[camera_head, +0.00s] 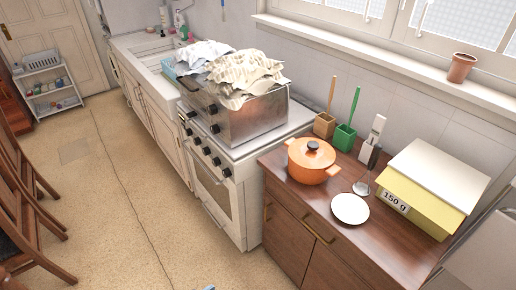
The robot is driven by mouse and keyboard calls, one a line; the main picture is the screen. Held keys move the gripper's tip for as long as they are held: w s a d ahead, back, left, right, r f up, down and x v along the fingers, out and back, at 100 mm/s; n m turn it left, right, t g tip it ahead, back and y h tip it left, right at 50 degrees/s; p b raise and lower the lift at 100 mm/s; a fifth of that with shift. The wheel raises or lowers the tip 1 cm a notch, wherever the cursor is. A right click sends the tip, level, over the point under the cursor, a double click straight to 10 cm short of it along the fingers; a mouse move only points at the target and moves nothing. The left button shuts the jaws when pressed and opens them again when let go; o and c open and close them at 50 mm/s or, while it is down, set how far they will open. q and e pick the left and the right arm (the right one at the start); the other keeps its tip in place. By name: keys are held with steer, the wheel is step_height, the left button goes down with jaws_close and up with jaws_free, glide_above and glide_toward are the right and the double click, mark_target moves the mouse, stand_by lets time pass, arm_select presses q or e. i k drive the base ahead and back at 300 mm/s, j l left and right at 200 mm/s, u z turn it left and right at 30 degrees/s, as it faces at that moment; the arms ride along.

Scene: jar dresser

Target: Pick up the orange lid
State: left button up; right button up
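The orange lid (297,153) sits on the orange pot (308,177), with a dark round knob on top. The pot stands on the brown wooden dresser (345,238), near its left end beside the stove. The lid looks closed on the pot. Neither of my grippers can be made out in this view; only a tiny bluish tip shows at the bottom edge, and I cannot tell what it is.
A white plate (350,209) and a ladle (362,187) lie right of the pot. The stove (222,185) adjoins at left; the floor is open.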

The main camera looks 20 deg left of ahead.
mark_target(309, 153)
steer(key=u, duration=0.1)
steer(key=i+j+z, duration=0.1)
steer(key=j, duration=0.35)
steer(key=i+j+z, duration=0.1)
steer(key=j, duration=0.4)
steer(key=i+j+z, duration=0.1)
steer(key=i+j, duration=0.15)
steer(key=j, duration=0.25)
steer(key=i+j+z, duration=0.15)
steer(key=j, duration=0.35)
steer(key=j+z, duration=0.1)
steer(key=j, duration=0.4)
